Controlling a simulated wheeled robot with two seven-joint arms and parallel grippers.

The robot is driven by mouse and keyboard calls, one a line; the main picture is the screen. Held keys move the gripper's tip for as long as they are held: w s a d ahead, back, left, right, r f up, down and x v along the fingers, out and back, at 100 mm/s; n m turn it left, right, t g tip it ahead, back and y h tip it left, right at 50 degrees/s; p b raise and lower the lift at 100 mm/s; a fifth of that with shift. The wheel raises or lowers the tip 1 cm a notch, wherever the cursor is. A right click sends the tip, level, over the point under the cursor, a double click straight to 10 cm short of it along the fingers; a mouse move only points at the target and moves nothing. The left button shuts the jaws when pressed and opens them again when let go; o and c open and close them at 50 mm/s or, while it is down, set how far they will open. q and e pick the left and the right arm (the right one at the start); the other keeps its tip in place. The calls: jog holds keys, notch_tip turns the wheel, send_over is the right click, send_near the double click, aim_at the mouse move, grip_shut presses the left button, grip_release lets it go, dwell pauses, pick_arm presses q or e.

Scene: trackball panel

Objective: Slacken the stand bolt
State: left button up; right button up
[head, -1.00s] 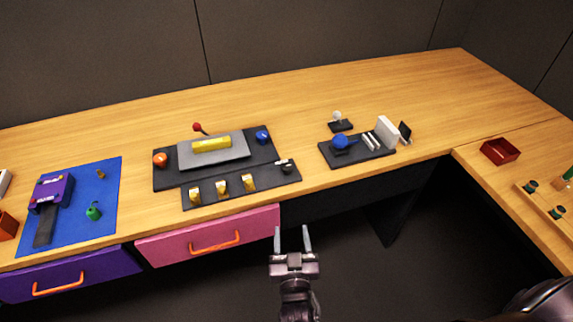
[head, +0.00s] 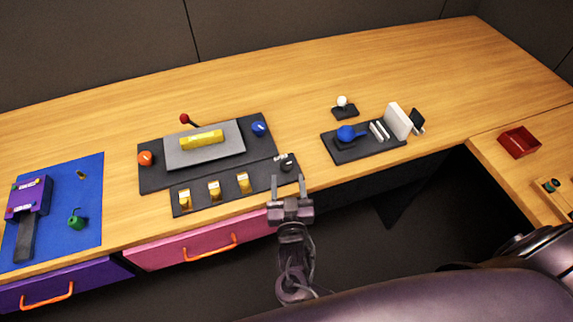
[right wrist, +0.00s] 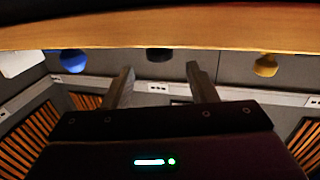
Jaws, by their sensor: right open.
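I cannot tell which part is the stand bolt. A dark base (head: 350,152) carries a blue ball (head: 346,134) with a short blue arm, white ribs and a white upright plate (head: 397,122). My right gripper (head: 288,182) is open and empty at the table's front edge, just in front of a black knob (head: 287,163) on the switch strip. In the right wrist view, its fingers (right wrist: 160,85) point toward the table edge; the blue ball (right wrist: 73,62), black knob (right wrist: 158,54) and a gold switch (right wrist: 265,65) show past that edge. My left gripper is out of view.
Left of the knob are gold switches (head: 214,191) and a panel with an orange knob (head: 145,158), yellow bar (head: 202,139) and blue knob (head: 259,128). A small white-ball joystick (head: 342,102) stands behind the base. A red tray (head: 518,142) is right. The back table is clear.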

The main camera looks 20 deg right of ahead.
aim_at(287, 170)
jog(key=x, duration=0.5)
jog(key=shift+f+p, duration=0.1)
jog(key=shift+p, duration=0.2)
jog(key=shift+s, duration=0.1)
jog(key=shift+c, duration=0.4)
jog(key=c, duration=0.8)
jog(key=shift+c, duration=0.2)
